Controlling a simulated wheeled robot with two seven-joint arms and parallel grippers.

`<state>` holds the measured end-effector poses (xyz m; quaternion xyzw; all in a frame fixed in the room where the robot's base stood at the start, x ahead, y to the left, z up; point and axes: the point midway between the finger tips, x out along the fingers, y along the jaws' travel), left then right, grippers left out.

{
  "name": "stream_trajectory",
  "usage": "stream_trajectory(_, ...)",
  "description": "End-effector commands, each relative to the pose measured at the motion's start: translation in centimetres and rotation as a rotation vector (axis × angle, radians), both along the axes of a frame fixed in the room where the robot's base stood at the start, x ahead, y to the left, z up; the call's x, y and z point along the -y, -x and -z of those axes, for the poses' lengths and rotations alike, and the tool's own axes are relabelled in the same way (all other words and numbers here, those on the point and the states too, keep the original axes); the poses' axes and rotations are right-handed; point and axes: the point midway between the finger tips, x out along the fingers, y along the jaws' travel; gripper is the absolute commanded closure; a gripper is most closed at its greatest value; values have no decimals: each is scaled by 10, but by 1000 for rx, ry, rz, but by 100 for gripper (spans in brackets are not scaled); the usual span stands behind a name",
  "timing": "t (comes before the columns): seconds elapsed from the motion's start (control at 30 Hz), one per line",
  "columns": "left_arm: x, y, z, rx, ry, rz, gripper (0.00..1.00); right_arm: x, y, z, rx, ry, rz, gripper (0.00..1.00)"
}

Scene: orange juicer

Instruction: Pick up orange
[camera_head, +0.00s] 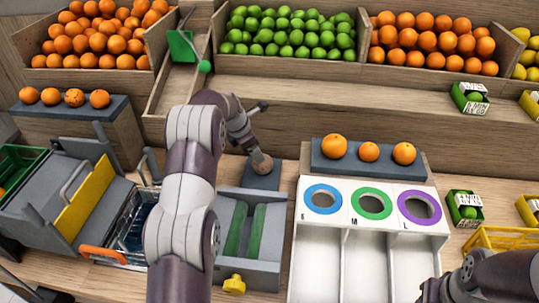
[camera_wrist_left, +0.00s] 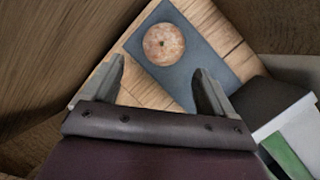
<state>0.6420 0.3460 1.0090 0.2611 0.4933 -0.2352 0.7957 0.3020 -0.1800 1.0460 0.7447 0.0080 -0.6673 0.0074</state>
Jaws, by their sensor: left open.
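A pale, mottled brownish orange (camera_head: 262,164) sits on a dark grey pad (camera_head: 262,182) behind the grey machine with green strips. The left wrist view shows this orange (camera_wrist_left: 164,44) whole, on the pad (camera_wrist_left: 187,77), just beyond my fingertips. My left gripper (camera_head: 261,132) is open and empty above and beside it; in the left wrist view its two fingers (camera_wrist_left: 160,75) are spread, with the orange apart from both. My right gripper (camera_head: 428,291) shows only partly at the bottom right, and its jaws are unclear.
Three brighter oranges (camera_head: 369,152) sit on a grey block behind the white sorter (camera_head: 317,232) with coloured rings. Several oranges (camera_head: 74,97) sit on a left block. Crates of oranges and green fruit (camera_head: 290,32) line the back. A yellow panel (camera_head: 85,205) stands left.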

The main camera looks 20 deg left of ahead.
Motion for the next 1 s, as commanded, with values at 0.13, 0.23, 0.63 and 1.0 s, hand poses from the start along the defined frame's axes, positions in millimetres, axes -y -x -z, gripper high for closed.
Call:
stream_trajectory(0.13,5,-16,31,-4,0,4,14,0,0,-10,1,0,0,57)
stream_trajectory(0.23,7,-22,45,-4,-2,4,14,0,0,-11,1,0,0,57)
stream_trajectory(0.63,11,-42,97,-3,-4,7,14,0,0,-29,1,0,0,57)
stream_trajectory(1.0,11,-42,99,-3,-4,7,61,0,-1,-28,1,0,0,57)
